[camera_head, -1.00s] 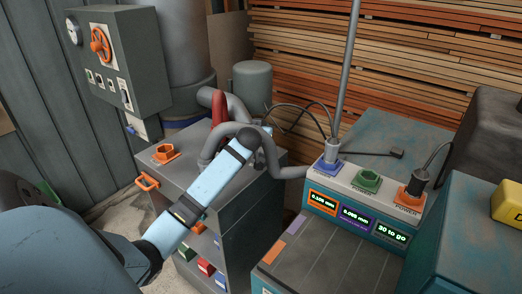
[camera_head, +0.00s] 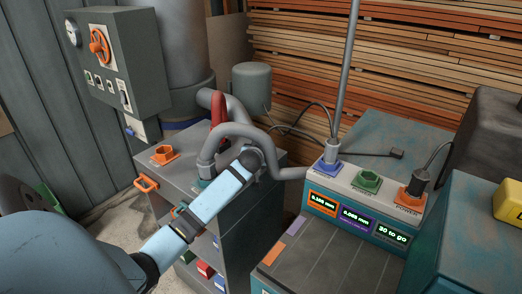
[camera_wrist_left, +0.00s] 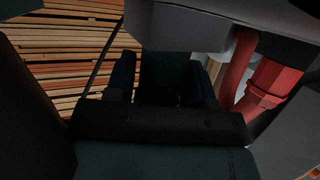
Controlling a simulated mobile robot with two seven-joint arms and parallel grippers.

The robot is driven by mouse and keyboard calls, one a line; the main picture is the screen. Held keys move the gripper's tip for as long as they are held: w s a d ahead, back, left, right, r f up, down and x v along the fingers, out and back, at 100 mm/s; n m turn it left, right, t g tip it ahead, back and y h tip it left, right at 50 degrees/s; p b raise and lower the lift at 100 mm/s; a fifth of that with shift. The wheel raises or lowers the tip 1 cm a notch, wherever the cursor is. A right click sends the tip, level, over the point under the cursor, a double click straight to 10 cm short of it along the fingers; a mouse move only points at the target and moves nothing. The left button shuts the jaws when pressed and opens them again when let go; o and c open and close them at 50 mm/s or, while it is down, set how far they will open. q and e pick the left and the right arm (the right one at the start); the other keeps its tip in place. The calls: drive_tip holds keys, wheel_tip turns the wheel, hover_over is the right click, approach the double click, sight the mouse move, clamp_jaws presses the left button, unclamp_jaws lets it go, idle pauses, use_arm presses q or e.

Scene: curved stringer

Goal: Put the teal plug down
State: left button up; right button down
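My left arm reaches in from the left in the head view, its wrist (camera_head: 246,162) over the grey cabinet beside a bent grey pipe. Its fingers are hidden there behind the wrist. In the left wrist view, two dark fingers of my left gripper (camera_wrist_left: 165,84) stand apart with a dark, teal-tinted shape (camera_wrist_left: 168,72) between them. This may be the teal plug, but the picture is too dark to tell whether the fingers grip it. In the head view I cannot make out the plug. My right gripper is not in view.
The grey cabinet (camera_head: 181,173) carries an orange socket (camera_head: 164,154), the grey pipe (camera_head: 232,132) and a red pipe (camera_head: 219,108). Right of it, a teal machine holds blue (camera_head: 328,166), green (camera_head: 368,180) and orange (camera_head: 412,196) sockets. Black cables run behind my wrist.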

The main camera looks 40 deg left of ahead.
use_arm(q)
drive_tip(key=o, duration=0.3)
drive_tip(key=shift+r, duration=0.25)
drive_tip(key=v, duration=1.2)
drive_tip(key=shift+p, duration=0.45)
drive_tip(key=shift+f, duration=0.1)
